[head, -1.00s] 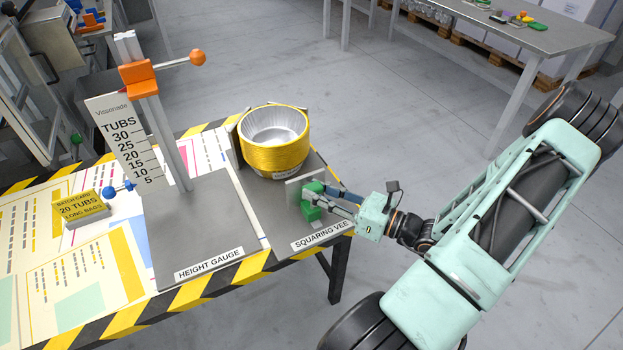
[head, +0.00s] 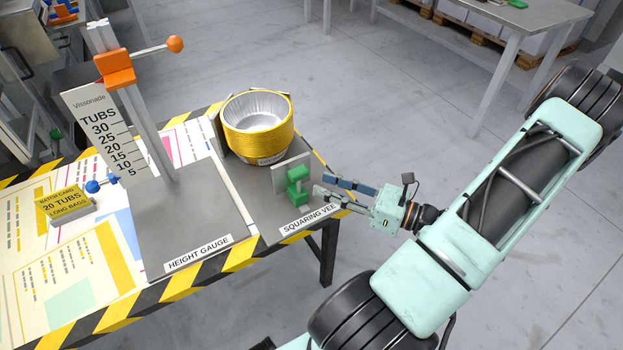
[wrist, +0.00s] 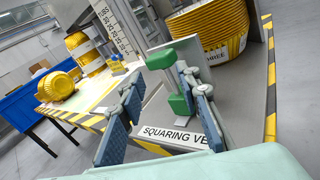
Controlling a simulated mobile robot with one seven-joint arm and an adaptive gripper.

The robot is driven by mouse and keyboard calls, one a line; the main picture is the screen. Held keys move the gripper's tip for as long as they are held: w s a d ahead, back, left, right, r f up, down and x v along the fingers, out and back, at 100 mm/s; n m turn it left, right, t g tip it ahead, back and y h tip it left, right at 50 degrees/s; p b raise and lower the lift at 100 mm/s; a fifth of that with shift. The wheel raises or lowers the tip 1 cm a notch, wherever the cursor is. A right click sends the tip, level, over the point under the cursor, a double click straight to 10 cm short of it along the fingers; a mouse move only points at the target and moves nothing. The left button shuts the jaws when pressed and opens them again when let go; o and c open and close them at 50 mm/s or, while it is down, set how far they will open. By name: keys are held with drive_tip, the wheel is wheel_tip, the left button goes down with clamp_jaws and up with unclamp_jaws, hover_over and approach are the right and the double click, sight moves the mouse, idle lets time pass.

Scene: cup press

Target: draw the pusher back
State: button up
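The pusher is a green handle (head: 298,187) with an upright grey plate (head: 291,172) on the grey squaring vee base (head: 245,190). The plate faces the stack of yellow foil-lined tubs (head: 258,138), with a gap of bare base showing at the near side. My gripper (head: 321,186) is open and empty, just right of the handle and apart from it. In the wrist view the green handle (wrist: 178,80) shows beyond the spread fingers, nearer the right finger. Whether the right finger touches it there is hard to tell.
The height gauge (head: 190,225) with its tall post and orange slider stands left of the vee. A yellow batch card block (head: 68,203) lies further left. The hazard-striped table edge (head: 210,275) runs below. Open floor lies to the right under my arm.

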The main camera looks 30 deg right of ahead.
drive_tip(key=v, duration=0.6)
drive_tip(key=shift+w+a, duration=0.1)
idle(0.3)
